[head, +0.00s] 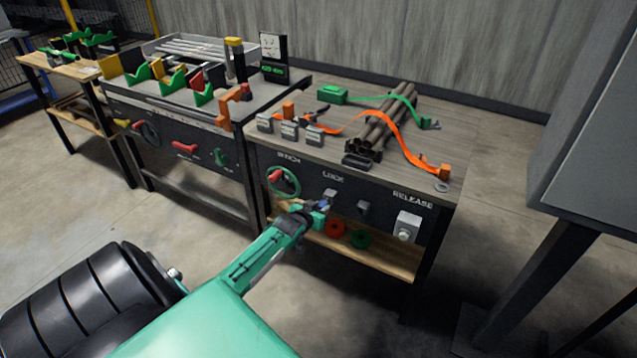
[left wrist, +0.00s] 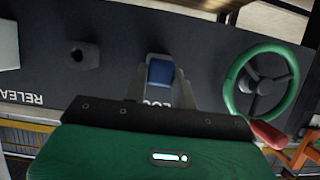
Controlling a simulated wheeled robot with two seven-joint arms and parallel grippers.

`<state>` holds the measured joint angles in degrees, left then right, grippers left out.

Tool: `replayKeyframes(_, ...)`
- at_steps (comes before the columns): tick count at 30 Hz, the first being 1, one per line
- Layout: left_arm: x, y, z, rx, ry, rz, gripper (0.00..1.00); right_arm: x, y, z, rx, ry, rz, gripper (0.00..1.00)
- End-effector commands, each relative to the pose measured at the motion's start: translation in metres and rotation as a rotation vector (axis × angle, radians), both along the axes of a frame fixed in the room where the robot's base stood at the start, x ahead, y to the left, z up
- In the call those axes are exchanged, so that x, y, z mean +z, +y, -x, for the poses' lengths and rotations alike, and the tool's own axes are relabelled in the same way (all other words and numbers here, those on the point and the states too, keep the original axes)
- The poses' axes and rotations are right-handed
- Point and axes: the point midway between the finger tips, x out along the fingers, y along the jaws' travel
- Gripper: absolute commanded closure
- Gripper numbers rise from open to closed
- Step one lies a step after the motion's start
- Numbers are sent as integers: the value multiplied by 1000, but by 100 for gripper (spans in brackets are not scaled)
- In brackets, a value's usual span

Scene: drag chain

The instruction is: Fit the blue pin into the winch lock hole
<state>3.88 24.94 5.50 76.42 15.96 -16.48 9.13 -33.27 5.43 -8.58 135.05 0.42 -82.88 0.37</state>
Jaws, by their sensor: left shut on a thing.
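My left gripper (head: 318,207) is at the front panel of the winch bench, just below the LOCK label, and is shut on the blue pin (head: 323,203). The blue pin also shows in the left wrist view (left wrist: 160,73), in front of a small grey lock block (left wrist: 154,60). The lock block also shows in the head view (head: 330,193), just above the gripper. The lock hole is hidden, and I cannot tell whether the pin's tip is in it. My right gripper is out of view.
The green winch wheel (head: 284,181) with a red handle is left of the gripper. A dark socket (head: 363,208) and the white release button box (head: 407,227) are to the right. Pipes (head: 382,128) and an orange strap (head: 398,135) lie on the bench top.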

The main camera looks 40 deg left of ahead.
Motion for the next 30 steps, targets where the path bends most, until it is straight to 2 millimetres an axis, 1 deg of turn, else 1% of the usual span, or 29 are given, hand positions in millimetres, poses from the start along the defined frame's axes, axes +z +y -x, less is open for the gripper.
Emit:
replayKeyframes(23,-1,4,-19,0,0,0,100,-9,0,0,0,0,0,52)
replayKeyframes(24,0,4,-19,0,0,0,72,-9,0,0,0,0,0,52)
replayKeyframes(26,0,4,-19,0,0,0,60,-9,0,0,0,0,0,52)
replayKeyframes(27,0,4,-19,0,0,0,52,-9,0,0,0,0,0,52)
replayKeyframes(28,0,4,-19,0,0,0,48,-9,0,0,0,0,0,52)
replayKeyframes(30,0,4,-19,0,0,0,48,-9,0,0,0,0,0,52)
